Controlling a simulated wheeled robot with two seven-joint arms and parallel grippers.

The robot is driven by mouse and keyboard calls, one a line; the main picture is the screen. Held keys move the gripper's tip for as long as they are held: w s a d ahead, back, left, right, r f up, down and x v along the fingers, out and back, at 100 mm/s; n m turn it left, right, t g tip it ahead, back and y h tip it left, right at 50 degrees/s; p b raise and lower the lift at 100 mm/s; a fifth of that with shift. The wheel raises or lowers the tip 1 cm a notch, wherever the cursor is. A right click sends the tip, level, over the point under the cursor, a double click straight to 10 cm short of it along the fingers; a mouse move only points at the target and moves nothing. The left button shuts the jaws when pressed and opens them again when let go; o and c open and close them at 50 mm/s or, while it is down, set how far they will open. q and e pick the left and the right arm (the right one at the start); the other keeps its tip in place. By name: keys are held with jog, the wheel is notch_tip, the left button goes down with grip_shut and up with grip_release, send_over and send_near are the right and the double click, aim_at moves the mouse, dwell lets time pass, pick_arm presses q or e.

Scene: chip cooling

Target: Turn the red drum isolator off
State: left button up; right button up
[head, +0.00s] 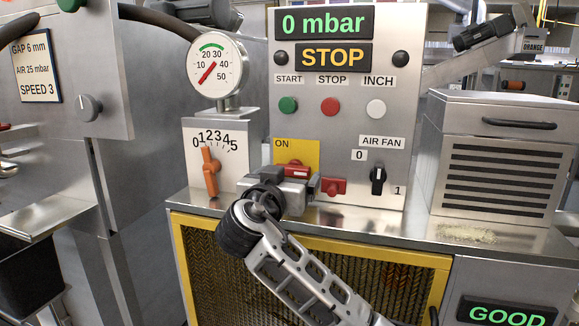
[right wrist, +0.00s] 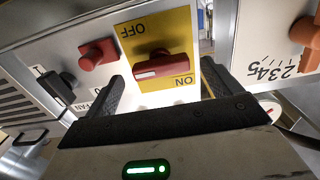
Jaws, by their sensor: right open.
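The red drum isolator (head: 296,170) sits on a yellow plate (head: 310,150) low on the steel panel. In the head view my right gripper (head: 292,188) covers its lower part, and only ON shows on the plate. The right wrist view is upside down; there the red handle (right wrist: 165,66) lies across the yellow plate, with OFF and ON both readable and a white mark at its left end. My right gripper (right wrist: 162,84) is open, one dark finger on each side of the handle, with gaps visible. My left gripper is not in view.
A red knob (head: 333,187) and the black AIR FAN switch (head: 378,180) are close on the right. An orange lever (head: 210,171) stands left. START, STOP and INCH buttons are above. The display reads STOP (head: 320,56) and 0 mbar. A steel ledge runs below.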

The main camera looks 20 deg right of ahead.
jog(key=shift+x, duration=1.05)
jog(key=c, duration=1)
